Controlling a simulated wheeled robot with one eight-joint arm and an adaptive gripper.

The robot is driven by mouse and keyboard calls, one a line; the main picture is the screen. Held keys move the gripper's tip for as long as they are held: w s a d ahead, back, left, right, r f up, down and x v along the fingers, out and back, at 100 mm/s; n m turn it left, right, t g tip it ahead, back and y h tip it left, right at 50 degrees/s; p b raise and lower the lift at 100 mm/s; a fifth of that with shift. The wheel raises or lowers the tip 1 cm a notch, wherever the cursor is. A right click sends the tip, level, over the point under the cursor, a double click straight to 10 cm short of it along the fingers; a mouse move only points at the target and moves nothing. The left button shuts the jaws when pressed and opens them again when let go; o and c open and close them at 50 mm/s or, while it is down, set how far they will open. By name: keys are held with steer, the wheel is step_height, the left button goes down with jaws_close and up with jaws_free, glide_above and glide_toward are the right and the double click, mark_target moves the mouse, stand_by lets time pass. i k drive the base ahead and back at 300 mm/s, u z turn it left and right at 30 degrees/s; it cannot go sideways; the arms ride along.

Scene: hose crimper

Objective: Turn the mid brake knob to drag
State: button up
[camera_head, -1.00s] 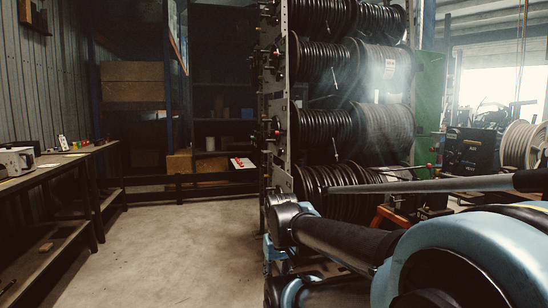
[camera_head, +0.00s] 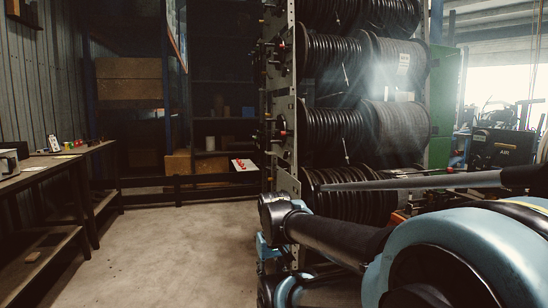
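The hose reel rack (camera_head: 284,100) stands at centre, with several large black hose reels (camera_head: 335,130) stacked on it. Small dark knobs with red parts sit along its left upright. One knob (camera_head: 283,133) is at mid height and another knob (camera_head: 282,44) is higher up. They are too small to read any setting, and I cannot tell for certain which is the mid brake knob. My blue and black arm fills the lower right, in front of the rack's lower part. My gripper is not visible.
A workbench (camera_head: 62,165) runs along the left wall. Shelving with cardboard boxes (camera_head: 130,82) stands at the back, behind a low dark rail (camera_head: 190,190). The concrete floor (camera_head: 165,250) between bench and rack is clear. Machinery (camera_head: 502,148) stands at right.

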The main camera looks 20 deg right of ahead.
mark_target(287, 153)
steer(key=z, duration=0.05)
steer(key=i, duration=1.15)
